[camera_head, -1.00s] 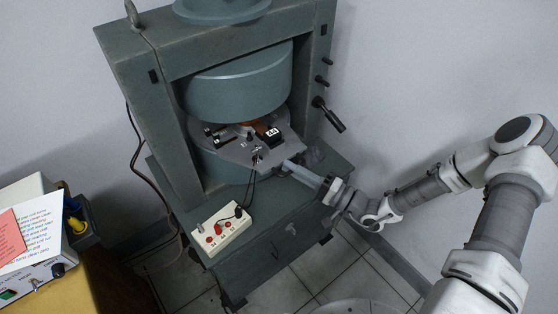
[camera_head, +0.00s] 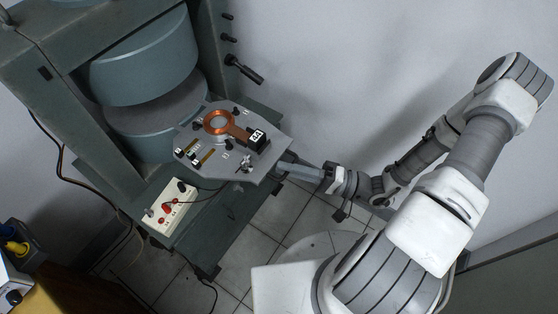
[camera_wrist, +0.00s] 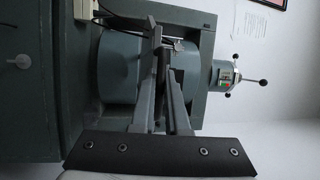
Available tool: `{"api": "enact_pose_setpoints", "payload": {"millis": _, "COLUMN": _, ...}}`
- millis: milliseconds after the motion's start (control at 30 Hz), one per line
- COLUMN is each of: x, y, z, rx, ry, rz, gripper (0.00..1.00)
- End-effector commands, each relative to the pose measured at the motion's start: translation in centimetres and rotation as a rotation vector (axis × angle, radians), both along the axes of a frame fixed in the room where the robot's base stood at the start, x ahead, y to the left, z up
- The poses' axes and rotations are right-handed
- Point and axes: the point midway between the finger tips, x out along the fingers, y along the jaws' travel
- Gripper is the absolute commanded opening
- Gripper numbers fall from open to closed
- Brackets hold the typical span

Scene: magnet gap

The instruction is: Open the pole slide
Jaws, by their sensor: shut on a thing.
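The pole slide (camera_head: 272,148) is a flat grey plate carrying a copper coil ring (camera_head: 219,122) on a brown arm with a black block. In the head view it juts well out of the gap between the upper pole (camera_head: 145,62) and lower pole (camera_head: 150,135), toward the front right. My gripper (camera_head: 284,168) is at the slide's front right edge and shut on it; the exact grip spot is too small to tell. In the wrist view, the fingers of my gripper (camera_wrist: 160,45) are close together with a thin dark piece between them.
A white box with red terminals (camera_head: 170,207) sits on the magnet's base below the slide, with a dark cable running up. A black-handled lever (camera_head: 244,70) sticks out from the magnet frame. The tiled floor (camera_head: 310,215) in front is free.

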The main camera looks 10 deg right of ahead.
Motion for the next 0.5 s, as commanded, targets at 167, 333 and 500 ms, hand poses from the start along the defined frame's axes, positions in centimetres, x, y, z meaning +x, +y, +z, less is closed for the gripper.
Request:
{"api": "enact_pose_setpoints", "payload": {"millis": 167, "x": -0.23, "y": -0.29, "z": 0.00, "rx": 0.000, "ry": -0.001, "rz": 0.000, "gripper": 0.00}}
{"api": "enact_pose_setpoints", "payload": {"millis": 333, "x": -0.24, "y": -0.32, "z": 0.00, "rx": -0.001, "ry": -0.001, "rz": 0.001, "gripper": 0.00}}
{"api": "enact_pose_setpoints", "payload": {"millis": 500, "x": -0.22, "y": -0.30, "z": -0.01, "rx": -0.001, "ry": -0.001, "rz": 0.000, "gripper": 0.14}}
